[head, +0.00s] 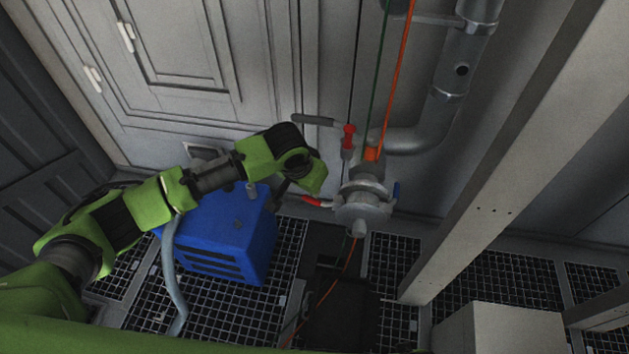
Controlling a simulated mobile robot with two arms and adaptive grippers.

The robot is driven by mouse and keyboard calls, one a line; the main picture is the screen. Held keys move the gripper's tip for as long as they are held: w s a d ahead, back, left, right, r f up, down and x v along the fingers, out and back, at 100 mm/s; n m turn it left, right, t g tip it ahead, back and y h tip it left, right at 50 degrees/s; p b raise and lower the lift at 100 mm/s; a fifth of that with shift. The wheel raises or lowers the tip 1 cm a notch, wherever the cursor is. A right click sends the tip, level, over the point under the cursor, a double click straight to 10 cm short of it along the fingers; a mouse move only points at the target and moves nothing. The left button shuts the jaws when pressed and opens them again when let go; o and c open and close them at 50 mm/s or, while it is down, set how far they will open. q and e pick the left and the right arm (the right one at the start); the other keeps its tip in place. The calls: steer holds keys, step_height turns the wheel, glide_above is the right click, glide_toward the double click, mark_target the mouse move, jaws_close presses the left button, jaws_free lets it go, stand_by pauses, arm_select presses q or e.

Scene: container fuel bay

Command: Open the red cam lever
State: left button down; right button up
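The red cam lever (313,201) is a short red handle on the left side of the grey metal coupling (363,205). It sticks out to the left, and its inner end meets the coupling. My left gripper (281,197) hangs below the green wrist, just left of the red lever's tip. Only part of its dark fingers shows, and the wrist covers the rest. I cannot tell whether they are open or touch the lever. My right gripper is not in view.
A grey pipe (440,118) runs up behind the coupling. A red-topped fitting (348,136) and a grey handle (313,120) sit above it. A blue box (222,235) stands below my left arm. A beam (500,165) is at right. Grating (500,285) covers the floor.

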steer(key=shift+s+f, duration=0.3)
